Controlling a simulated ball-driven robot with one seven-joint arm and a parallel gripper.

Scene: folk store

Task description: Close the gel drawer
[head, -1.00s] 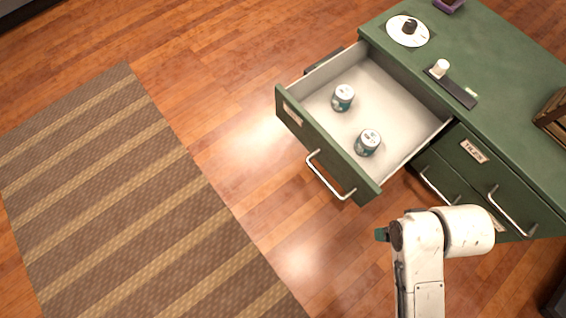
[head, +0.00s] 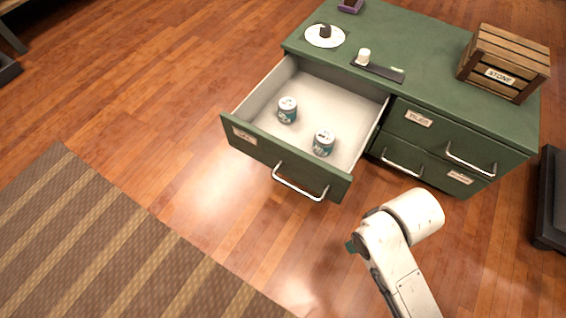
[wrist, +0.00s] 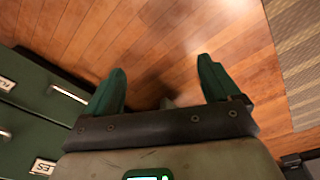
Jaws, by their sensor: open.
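The open drawer (head: 262,150) is pulled far out of the green cabinet's upper left side, with a metal bar handle (head: 299,187) on its front. Its label is too small to read. Two white and teal jars stand inside, one at the left (head: 287,110) and one at the right (head: 323,143). My gripper (wrist: 162,85) is open and empty in the wrist view, its two green fingers apart over bare wood floor. In the head view my arm is to the lower right of the drawer front, apart from it; the gripper is mostly hidden there.
The cabinet's right drawers (head: 440,140) are shut, with handles sticking out. A wooden crate (head: 505,62), a white disc (head: 324,36) and a dark strip (head: 378,69) with a white knob are on top. A striped rug (head: 110,250) lies at the left. Floor before the drawer is clear.

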